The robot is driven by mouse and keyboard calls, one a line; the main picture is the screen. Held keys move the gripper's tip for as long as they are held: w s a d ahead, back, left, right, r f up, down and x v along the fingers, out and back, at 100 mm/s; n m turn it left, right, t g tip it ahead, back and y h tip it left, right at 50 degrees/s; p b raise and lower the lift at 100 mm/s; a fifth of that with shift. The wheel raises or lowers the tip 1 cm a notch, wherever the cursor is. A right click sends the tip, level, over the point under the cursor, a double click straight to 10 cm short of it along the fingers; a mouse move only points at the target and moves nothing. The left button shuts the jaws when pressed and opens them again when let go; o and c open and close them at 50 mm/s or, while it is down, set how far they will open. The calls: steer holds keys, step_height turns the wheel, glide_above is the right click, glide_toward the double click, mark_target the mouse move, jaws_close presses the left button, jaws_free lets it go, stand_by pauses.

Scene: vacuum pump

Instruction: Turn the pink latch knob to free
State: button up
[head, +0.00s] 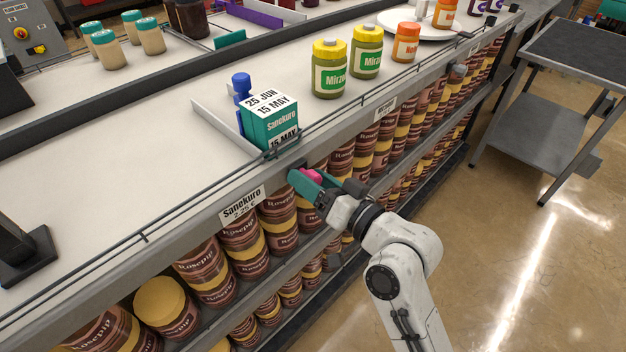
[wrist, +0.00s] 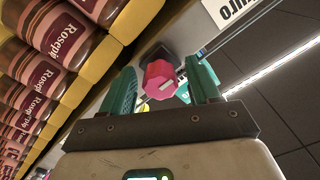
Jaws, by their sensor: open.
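The pink latch knob (wrist: 160,78) shows in the wrist view between the two green fingers, with a pale mark on its face and a dark mount behind it. My gripper (wrist: 161,88) is open, one finger on each side of the knob. A gap shows at the left finger; I cannot tell whether the right finger touches. In the head view a bit of the pink knob (head: 311,175) shows at the shelf's front edge, mostly hidden by my gripper (head: 303,182).
A green Sanekuro box (head: 270,128) stands on the shelf top above the knob, beside a blue post (head: 241,88) and a thin divider (head: 222,124). Brown jars (head: 240,243) fill the shelves below. A price label (head: 242,204) hangs left of my gripper.

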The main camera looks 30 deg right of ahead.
steer(key=b+v, duration=0.1)
steer(key=v, duration=0.9)
steer(key=shift+s+d+b, duration=0.15)
steer(key=shift+s+b, duration=0.2)
steer(key=shift+s, duration=0.05)
steer(key=s+f+n+g+h+p, duration=0.1)
steer(key=s+f+g+p, duration=0.2)
steer(key=f, duration=0.4)
steer(key=s+f+n+g+h+p, duration=0.1)
steer(key=s+f+g+h, duration=0.1)
steer(key=s+f+g, duration=0.3)
steer(key=s+d+f+g+h+p, duration=0.1)
steer(key=s+d+f+g, duration=0.1)
steer(key=s+f+g, duration=0.1)
steer(key=s+d+f+g+h+p, duration=0.1)
steer(key=s+d+f+g, duration=0.1)
steer(key=s+g, duration=0.3)
steer(key=s+f, duration=0.1)
steer(key=s, duration=0.2)
steer(key=shift+d+f+n+h, duration=0.2)
steer(key=shift+f+n+h, duration=0.05)
steer(key=shift+n+h, duration=0.15)
